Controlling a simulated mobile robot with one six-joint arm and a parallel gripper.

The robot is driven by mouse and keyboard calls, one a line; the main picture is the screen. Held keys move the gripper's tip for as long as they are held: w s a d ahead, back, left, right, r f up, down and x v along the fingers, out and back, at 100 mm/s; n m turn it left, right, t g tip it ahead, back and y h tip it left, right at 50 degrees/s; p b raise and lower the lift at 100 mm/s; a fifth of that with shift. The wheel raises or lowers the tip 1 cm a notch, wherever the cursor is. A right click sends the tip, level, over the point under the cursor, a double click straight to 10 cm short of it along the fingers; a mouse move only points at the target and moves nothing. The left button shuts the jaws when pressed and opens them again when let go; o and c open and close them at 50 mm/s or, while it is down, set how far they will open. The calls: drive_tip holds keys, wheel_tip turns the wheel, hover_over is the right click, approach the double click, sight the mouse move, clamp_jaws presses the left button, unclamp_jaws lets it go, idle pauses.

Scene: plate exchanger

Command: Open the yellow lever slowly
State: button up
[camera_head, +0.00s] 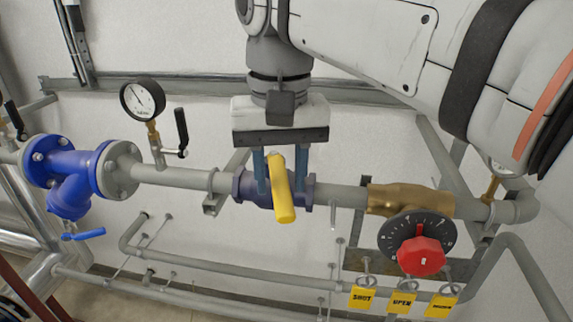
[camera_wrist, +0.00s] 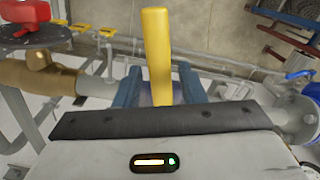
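The yellow lever (camera_head: 282,190) sits on a dark blue valve body (camera_head: 243,187) in the grey pipe. In the head view it slants down and slightly right, toward the camera. My gripper (camera_head: 282,182) is over the valve with its two blue fingers apart, one on each side of the lever's upper part. In the wrist view the lever (camera_wrist: 157,50) rises between the fingers of my gripper (camera_wrist: 158,85), with a gap showing on each side. The lever's pivot is partly hidden in both views.
A red knob (camera_head: 421,256) on a black dial and a brass valve (camera_head: 405,198) are to the right. A pressure gauge (camera_head: 142,99) with a black handle (camera_head: 181,130) and a blue flanged fitting (camera_head: 75,172) are to the left. Yellow tags (camera_head: 402,302) hang below right.

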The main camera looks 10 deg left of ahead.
clamp_jaws()
drive_tip(key=shift+d, duration=0.1)
idle(0.4)
